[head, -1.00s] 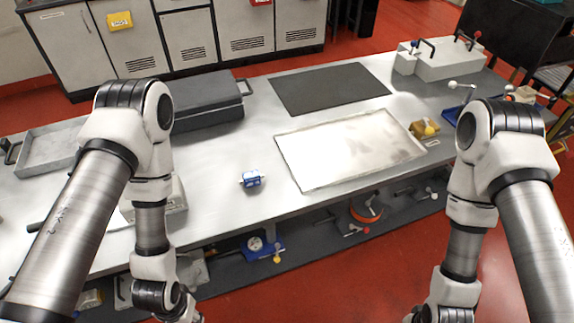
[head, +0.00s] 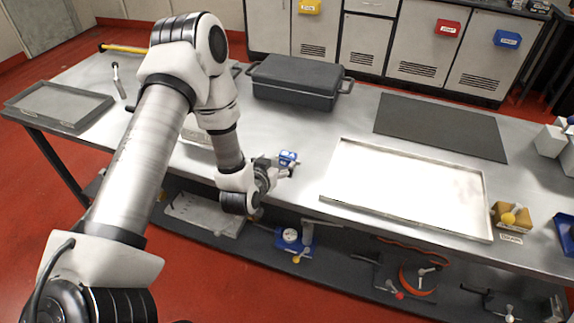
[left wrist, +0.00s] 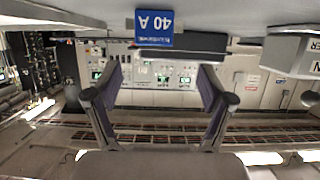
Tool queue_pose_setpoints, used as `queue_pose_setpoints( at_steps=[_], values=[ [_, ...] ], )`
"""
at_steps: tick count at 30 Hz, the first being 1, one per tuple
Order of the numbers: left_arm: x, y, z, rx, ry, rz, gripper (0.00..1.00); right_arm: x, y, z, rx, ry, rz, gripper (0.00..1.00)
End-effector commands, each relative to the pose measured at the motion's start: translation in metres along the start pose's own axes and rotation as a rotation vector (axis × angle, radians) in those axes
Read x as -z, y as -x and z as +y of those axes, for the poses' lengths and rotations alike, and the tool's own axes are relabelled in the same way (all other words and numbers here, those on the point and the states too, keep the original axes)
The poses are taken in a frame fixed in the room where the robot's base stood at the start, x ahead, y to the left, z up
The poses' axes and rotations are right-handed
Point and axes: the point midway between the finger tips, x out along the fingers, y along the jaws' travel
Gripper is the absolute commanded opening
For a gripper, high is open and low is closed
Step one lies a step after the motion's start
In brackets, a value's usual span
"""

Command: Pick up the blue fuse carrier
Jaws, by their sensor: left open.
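The blue fuse carrier (head: 288,157) sits on the metal table, left of the shallow tray. In the left wrist view, which looks upside down, its blue face (left wrist: 154,27) with a "40 A" label shows at the top centre. My left gripper (head: 279,170) is just in front of the carrier, low over the table near its front edge. In the left wrist view its two fingers (left wrist: 161,78) are spread with nothing between them, and the carrier appears beyond the tips. My right gripper is not in view.
A dark lidded case (head: 297,82) stands behind the carrier. The shallow metal tray (head: 333,170) lies to its right, and a dark mat (head: 440,127) behind that. A pale block (head: 197,138) is partly hidden by my left arm. The lower shelf (head: 268,248) holds several devices.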

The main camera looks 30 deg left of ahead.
Motion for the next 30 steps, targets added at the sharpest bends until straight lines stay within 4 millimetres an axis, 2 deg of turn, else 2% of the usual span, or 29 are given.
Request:
queue_pose_setpoints(
  at_steps=[12,19,23,24,25,30],
  values=[
    [-0.004,-0.062,0.004,-0.003,-0.003,-0.005,0.81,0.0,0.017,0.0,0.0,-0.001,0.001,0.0],
    [-0.005,-0.066,0.004,-0.004,-0.002,-0.007,0.81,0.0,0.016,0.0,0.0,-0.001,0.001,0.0],
    [-0.005,-0.065,0.004,-0.004,-0.002,-0.008,0.35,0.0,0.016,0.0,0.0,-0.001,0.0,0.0],
    [-0.005,-0.065,0.004,-0.004,-0.002,-0.008,0.21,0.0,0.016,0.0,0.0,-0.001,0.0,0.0],
    [-0.005,-0.065,0.004,-0.004,-0.002,-0.008,0.13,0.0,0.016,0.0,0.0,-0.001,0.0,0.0],
    [-0.005,-0.065,0.004,-0.004,-0.002,-0.008,0.13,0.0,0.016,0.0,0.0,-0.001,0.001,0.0]
  ],
)
